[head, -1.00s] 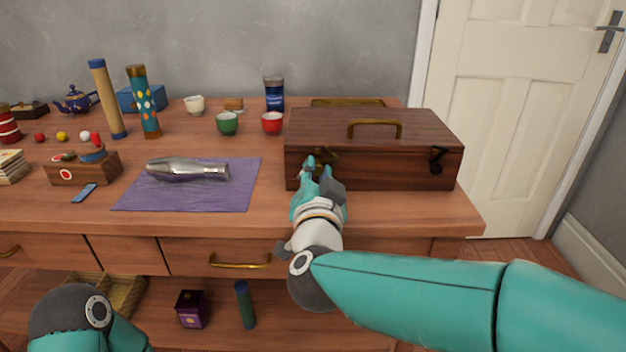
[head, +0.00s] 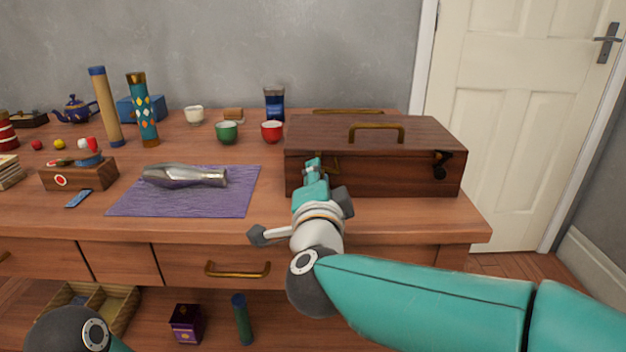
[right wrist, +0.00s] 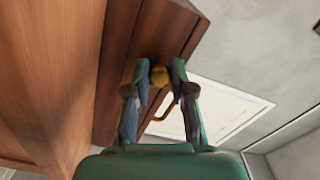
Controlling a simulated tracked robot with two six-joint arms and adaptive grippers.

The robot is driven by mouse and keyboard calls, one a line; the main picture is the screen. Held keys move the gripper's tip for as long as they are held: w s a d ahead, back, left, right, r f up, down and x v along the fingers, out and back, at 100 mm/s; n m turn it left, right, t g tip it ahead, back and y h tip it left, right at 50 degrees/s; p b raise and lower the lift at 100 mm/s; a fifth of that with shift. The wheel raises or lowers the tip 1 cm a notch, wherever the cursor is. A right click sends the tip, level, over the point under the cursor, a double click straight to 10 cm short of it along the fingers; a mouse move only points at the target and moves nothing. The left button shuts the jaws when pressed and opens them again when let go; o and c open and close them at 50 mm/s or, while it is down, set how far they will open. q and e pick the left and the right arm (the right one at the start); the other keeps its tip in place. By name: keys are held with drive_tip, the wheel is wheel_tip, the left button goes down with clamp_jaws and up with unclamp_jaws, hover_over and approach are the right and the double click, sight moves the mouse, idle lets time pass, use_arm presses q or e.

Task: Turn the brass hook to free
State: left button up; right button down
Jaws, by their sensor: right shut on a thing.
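A dark brown wooden box (head: 405,165) with a brass top handle (head: 377,130) stands on the right of the table. The brass hook (head: 331,164) is on the left part of its front face, largely covered by my right gripper in the head view. My right gripper (head: 314,166) is at that face. In the right wrist view the hook's brass (right wrist: 159,76) shows between the two fingertips, and the gripper is shut on it. Only a joint of my left arm shows at the bottom left; its gripper is out of view.
A dark latch (head: 441,164) sits at the right of the box front. A purple cloth (head: 235,195) bearing a silver vessel (head: 185,176) lies left of my right gripper. Green (head: 227,132) and red (head: 272,132) cups stand behind. The table's front edge is clear.

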drive_tip(key=shift+d+f, duration=0.1)
drive_tip(key=shift+f, duration=0.1)
drive_tip(key=c, duration=1)
unclamp_jaws()
drive_tip(key=shift+r, duration=0.1)
drive_tip(key=shift+s, duration=0.15)
drive_tip(key=s, duration=1.1)
drive_tip(key=shift+s, duration=0.35)
